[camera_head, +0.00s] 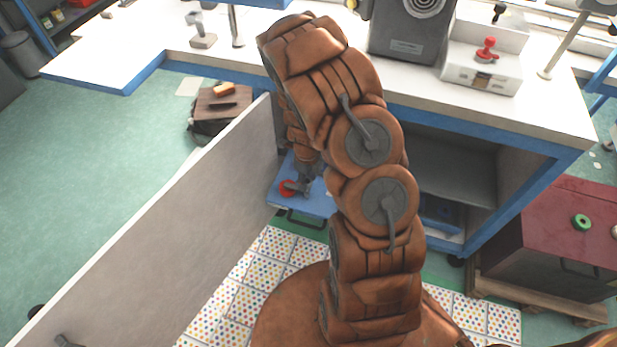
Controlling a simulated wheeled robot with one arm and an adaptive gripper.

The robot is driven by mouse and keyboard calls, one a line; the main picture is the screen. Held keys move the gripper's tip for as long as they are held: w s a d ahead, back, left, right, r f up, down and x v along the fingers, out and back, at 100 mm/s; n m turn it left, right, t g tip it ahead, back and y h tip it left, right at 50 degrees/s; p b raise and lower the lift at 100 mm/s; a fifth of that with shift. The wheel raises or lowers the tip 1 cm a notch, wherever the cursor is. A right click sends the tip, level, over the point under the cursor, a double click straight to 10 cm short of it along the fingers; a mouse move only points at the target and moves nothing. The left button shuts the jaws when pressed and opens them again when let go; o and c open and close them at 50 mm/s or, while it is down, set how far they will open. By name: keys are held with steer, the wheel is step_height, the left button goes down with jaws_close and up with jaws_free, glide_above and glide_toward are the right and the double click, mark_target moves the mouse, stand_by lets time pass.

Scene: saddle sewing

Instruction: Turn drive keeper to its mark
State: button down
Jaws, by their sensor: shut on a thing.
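A round red part (286,188), which I take to be the drive keeper, sits on a blue surface (315,203) low in the opening under the bench. My gripper (298,188) reaches down to it and is shut on it. The fingers cover part of the red piece, and my arm hides much of the area to the right. The mark cannot be made out at this size.
A tall pale panel (165,235) stands close to the left of my arm. The white bench top (480,110) has blue edges and carries a grey machine (408,45) and a white box with a red knob (486,50). A dark red cabinet (560,235) stands right. Green floor (90,150) is open at left.

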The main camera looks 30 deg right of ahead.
steer(key=shift+s, duration=0.15)
steer(key=c, duration=0.7)
jaws_free()
steer(key=shift+o, duration=0.2)
step_height(320, 180, up, 12)
stand_by(0.7)
